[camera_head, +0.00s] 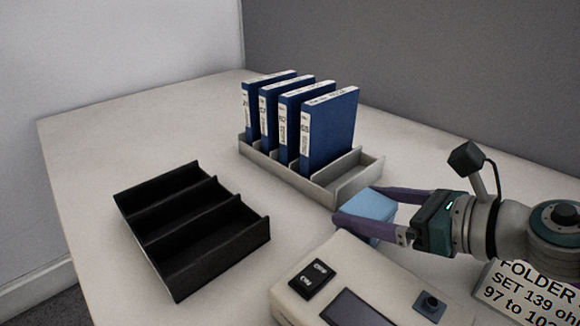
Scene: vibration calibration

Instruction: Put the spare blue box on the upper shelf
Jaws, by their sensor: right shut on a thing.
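A light blue box (371,206) sits between the purple fingers of my right gripper (353,204), which is shut on it. The gripper reaches in from the right, just in front of the grey rack and behind the beige device. I cannot tell whether the box touches the table or the device. No upper shelf can be made out in this view. My left gripper is not in view.
A grey rack (372,172) holds several upright dark blue binders (331,128), with an empty slot at its right end. A black divided tray (190,228) stands empty at left. A beige device (322,262) and a printed sign (530,290) are in front. The table's left part (130,135) is clear.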

